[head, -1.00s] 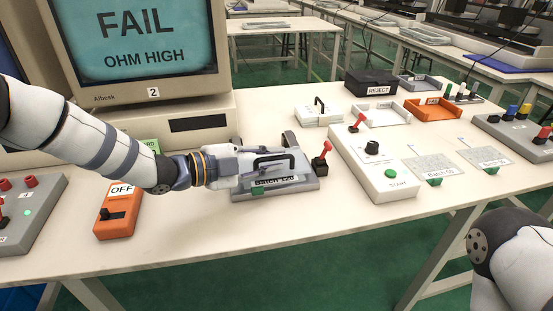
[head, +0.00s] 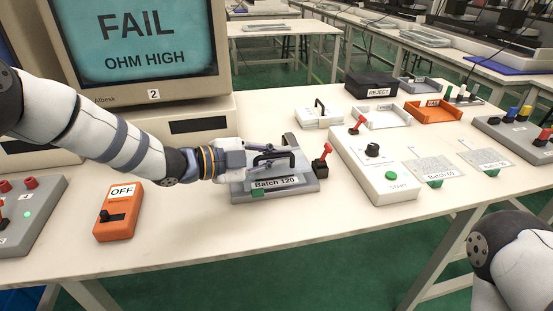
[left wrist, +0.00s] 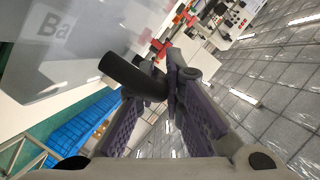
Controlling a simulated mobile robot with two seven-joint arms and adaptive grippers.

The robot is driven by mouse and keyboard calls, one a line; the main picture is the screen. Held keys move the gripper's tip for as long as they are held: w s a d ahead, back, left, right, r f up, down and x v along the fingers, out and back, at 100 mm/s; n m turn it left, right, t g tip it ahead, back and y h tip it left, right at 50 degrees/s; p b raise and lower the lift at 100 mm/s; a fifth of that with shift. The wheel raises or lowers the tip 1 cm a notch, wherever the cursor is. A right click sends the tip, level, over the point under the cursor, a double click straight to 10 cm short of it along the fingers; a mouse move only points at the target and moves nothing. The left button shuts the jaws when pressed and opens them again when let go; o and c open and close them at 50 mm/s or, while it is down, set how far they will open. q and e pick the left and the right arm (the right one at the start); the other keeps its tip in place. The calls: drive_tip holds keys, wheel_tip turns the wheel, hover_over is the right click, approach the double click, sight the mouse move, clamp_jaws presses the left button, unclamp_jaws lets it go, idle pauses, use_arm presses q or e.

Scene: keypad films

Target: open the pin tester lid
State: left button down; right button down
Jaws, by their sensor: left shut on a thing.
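The pin tester (head: 305,188) is a grey fixture on the table, with a board labelled "Batch 120" (head: 275,183) at its front. Its lid has a black bar handle (head: 287,152). My left gripper (head: 270,161) reaches in from the left and is shut on this handle. In the left wrist view, the black handle (left wrist: 125,75) lies between the two fingers. A red-knobbed lever (head: 323,157) stands upright at the tester's right side. How far the lid is tilted is hard to tell behind the gripper. My right gripper is out of view.
A monitor (head: 140,40) reading FAIL, OHM HIGH stands behind my left arm. An orange OFF switch box (head: 118,212) lies left of the tester. A white Start box (head: 385,170) stands to the right. The table front is clear.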

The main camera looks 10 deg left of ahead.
use_arm(q)
drive_tip(key=w+r+n, duration=0.1)
drive_tip(key=r, duration=0.1)
drive_tip(key=w+r+n+g, duration=0.1)
drive_tip(key=r, duration=0.1)
drive_tip(key=w+a+r+n, duration=0.1)
drive_tip(key=r, duration=0.1)
drive_tip(key=shift+w+g, duration=0.15)
drive_tip(key=shift+g, duration=0.25)
drive_tip(key=shift+w+a+r+n+b, duration=0.3)
drive_tip(key=shift+w+r+b, duration=0.05)
drive_tip(key=shift+w+r, duration=0.45)
drive_tip(key=c, duration=2)
unclamp_jaws()
drive_tip(key=shift+o, duration=0.2)
drive_tip(key=v, duration=1.2)
